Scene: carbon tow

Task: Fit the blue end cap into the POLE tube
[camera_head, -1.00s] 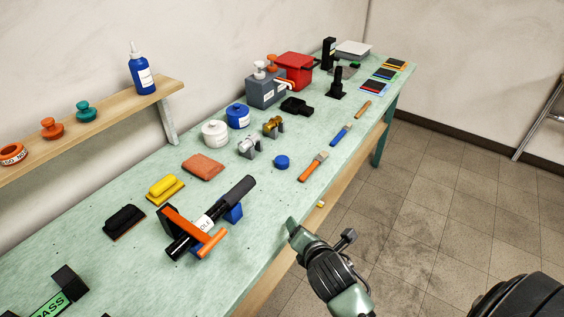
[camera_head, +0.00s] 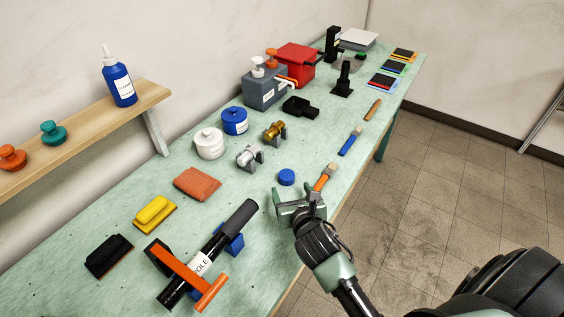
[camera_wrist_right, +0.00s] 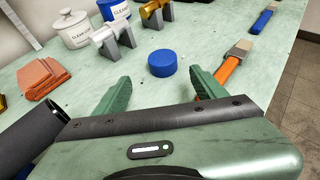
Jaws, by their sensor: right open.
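The blue end cap (camera_head: 286,177) lies flat on the green bench. In the right wrist view the cap (camera_wrist_right: 162,63) sits just beyond and between the fingertips, not touched. My right gripper (camera_head: 292,193) is open and empty, low over the bench on the near side of the cap; its two green fingers (camera_wrist_right: 154,85) frame it. The POLE tube (camera_head: 235,217) is a black tube with a white label, lying on a blue support with an orange bar across it. Its dark open end (camera_wrist_right: 35,130) shows at the left of the wrist view. My left gripper is not in view.
An orange-handled brush (camera_head: 325,177) lies right of the cap, close to my right finger. A silver fitting (camera_head: 249,156), a white pot (camera_head: 209,143) and a blue pot (camera_head: 235,121) stand behind. A terracotta pad (camera_head: 197,184) lies to the left.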

